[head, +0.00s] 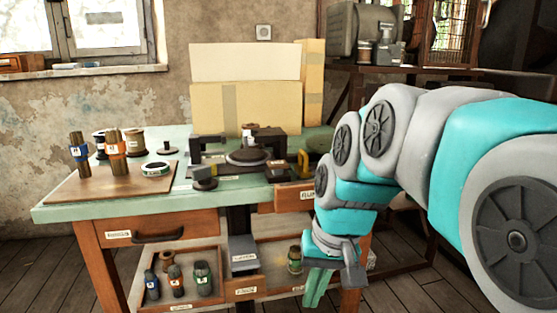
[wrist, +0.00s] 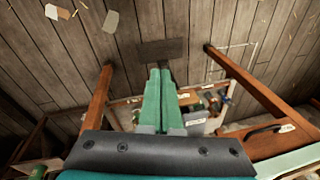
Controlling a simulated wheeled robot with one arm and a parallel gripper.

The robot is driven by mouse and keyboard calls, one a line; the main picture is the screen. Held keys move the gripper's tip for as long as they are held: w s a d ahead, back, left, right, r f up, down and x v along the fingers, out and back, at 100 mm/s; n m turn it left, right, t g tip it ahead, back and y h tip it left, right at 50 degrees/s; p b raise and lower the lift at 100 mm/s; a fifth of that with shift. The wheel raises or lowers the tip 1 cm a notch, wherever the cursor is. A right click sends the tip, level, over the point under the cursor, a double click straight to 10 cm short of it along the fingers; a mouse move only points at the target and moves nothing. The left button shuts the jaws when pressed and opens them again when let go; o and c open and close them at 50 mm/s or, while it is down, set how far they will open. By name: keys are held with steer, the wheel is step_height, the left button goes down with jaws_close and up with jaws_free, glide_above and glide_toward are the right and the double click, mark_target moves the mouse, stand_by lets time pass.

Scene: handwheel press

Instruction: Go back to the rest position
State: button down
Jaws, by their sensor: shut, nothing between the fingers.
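My gripper (head: 314,287) hangs at the end of my grey and teal arm, in front of the bench's right side in the head view. Its green fingers point down and lie together, with nothing between them. In the wrist view the gripper (wrist: 159,74) shows the two fingers side by side over the wooden floor. The handwheel press (head: 246,156) stands on the green bench top (head: 120,195), up and left of my gripper. My arm hides part of the bench's right end.
Two labelled spools (head: 118,153) stand on a wooden board at the bench's left. A dark pedal (head: 243,250) sits below the bench. Cardboard boxes (head: 250,105) stand behind.

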steer(key=s+d+f+g+h, duration=0.1)
steer(key=s+d+f, duration=0.3)
steer(key=s, duration=0.5)
steer(key=s+d+f+g+h, duration=0.1)
steer(key=s+d+f, duration=0.4)
steer(key=s+f, duration=0.4)
steer(key=shift+s+d+f+g, duration=0.15)
steer(key=shift+g, duration=0.25)
